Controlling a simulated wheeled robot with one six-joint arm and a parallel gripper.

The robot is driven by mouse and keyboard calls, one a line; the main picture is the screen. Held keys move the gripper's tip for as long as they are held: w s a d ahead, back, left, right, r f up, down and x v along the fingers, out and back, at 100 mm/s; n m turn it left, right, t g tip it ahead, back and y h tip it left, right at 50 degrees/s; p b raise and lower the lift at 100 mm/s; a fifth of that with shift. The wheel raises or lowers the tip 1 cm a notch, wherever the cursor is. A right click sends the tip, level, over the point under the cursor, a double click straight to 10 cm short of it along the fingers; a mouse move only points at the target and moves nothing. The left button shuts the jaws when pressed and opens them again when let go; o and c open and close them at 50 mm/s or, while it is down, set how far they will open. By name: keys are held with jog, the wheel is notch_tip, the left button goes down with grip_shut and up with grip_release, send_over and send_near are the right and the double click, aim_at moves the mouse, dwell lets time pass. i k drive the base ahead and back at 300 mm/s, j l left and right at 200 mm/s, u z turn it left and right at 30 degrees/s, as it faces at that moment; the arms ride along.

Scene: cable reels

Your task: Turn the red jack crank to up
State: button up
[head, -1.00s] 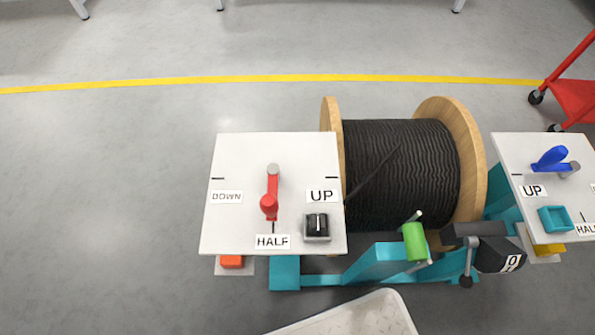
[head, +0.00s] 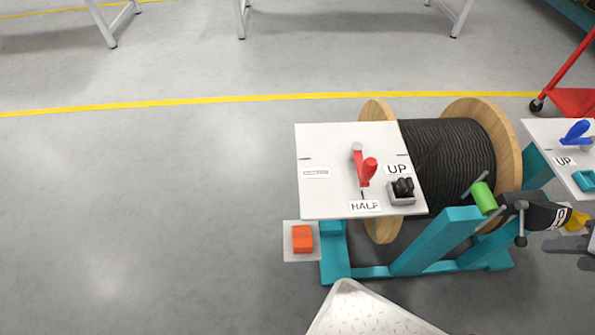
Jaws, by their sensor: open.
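The red jack crank (head: 365,170) sits on a white panel (head: 325,203) left of the cable reel. Its arm runs from a grey pivot towards the near edge, pointing at the HALF mark (head: 365,206), and its red grip stands up from the end. The UP label (head: 397,169) is to the right of the crank. The label on the left is too blurred to read now. Dark grey fingers of my gripper (head: 557,250) show at the lower right edge, apart and empty, well to the right of the crank.
A black switch (head: 402,190) stands on the panel close to the crank's right. The black cable reel (head: 450,155) on its teal frame (head: 435,240) has a green handle (head: 484,198). A blue crank (head: 576,132) is at the right. Floor to the left is clear.

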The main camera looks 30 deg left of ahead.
aim_at(366, 169)
jog(key=i+l+u, duration=0.1)
jog(key=u, duration=1.1)
